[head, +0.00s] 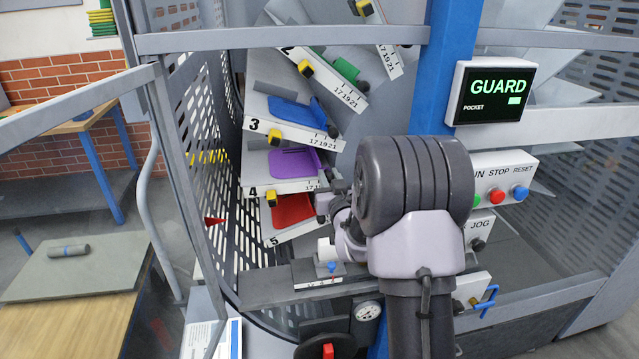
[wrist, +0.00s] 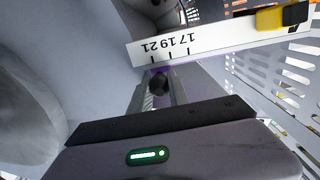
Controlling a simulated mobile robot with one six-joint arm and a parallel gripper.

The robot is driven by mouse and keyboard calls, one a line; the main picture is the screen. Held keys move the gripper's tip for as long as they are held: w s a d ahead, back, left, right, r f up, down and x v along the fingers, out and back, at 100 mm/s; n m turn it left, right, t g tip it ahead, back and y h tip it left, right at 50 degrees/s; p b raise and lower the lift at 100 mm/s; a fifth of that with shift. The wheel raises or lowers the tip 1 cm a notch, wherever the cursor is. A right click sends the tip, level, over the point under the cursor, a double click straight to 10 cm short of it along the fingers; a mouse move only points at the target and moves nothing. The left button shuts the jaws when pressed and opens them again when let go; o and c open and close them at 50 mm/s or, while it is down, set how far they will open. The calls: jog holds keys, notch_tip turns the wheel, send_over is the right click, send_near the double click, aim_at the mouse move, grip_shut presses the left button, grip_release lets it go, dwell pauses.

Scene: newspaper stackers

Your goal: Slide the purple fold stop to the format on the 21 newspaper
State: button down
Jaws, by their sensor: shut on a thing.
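The purple fold stop (head: 291,162) lies on the tray of pocket 4, with a raised lip at its right end. In the wrist view the scale (wrist: 205,41) is upside down, with 21 at left and 17 at right. My gripper (head: 323,203) is at the front right of this pocket. Its fingers (wrist: 158,88) are shut around a dark knob, with a purple edge just behind. I cannot tell which mark the stop is at.
Pocket 3 with a blue stop (head: 291,111) is above, and pocket 5 with a red stop (head: 291,209) below. Yellow-black clips (head: 274,138) sit on the pocket fronts. A blue post (head: 432,75) and guard rails (head: 285,37) frame the opening. A button panel (head: 503,180) is at right.

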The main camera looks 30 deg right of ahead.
jog(key=shift+d, duration=0.15)
jog(key=c, duration=1.5)
grip_release()
jog(key=shift+o, duration=1.3)
jog(key=shift+s+d, duration=0.1)
jog(key=shift+d, duration=0.1)
jog(key=shift+a, duration=0.1)
jog(key=shift+s, duration=0.1)
jog(key=b+v, duration=0.9)
jog(key=v, duration=0.8)
jog(key=shift+s+a+r, duration=0.1)
jog(key=shift+r, duration=0.05)
